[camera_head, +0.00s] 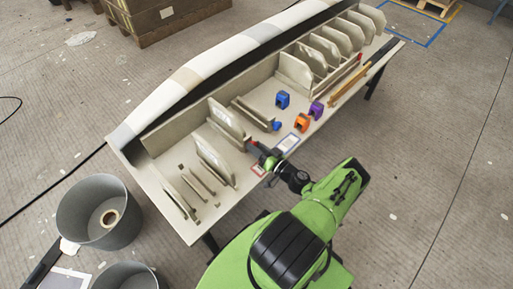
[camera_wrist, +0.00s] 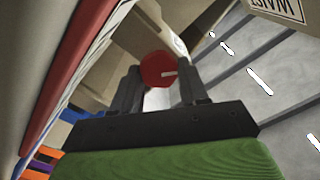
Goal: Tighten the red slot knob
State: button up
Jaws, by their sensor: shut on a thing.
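The red slot knob (camera_wrist: 157,69) is a round red disc with a short pale mark on its right side in the wrist view. My gripper (camera_wrist: 160,76) has one dark finger on each side of the knob and is shut on it. In the head view my gripper (camera_head: 259,152) is at the near edge of the mould table, by the end of a slotted rail. A small red patch shows by the fingers there; the knob itself is mostly hidden.
The long mould (camera_head: 205,65) lies along the table (camera_head: 187,227) with upright beige panels. Blue (camera_head: 282,99), orange (camera_head: 302,122) and purple (camera_head: 316,110) blocks stand to the right of my gripper. Grey bins (camera_head: 70,213) stand on the floor at lower left.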

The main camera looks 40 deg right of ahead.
jog(key=shift+f+m, duration=0.1)
jog(key=shift+m, duration=1.6)
jog(key=o, duration=1.1)
jog(key=shift+c, duration=0.2)
jog(key=s+p, duration=0.2)
jog(key=s, duration=1.3)
jog(key=shift+s+d, duration=0.3)
jog(key=shift+s, duration=0.1)
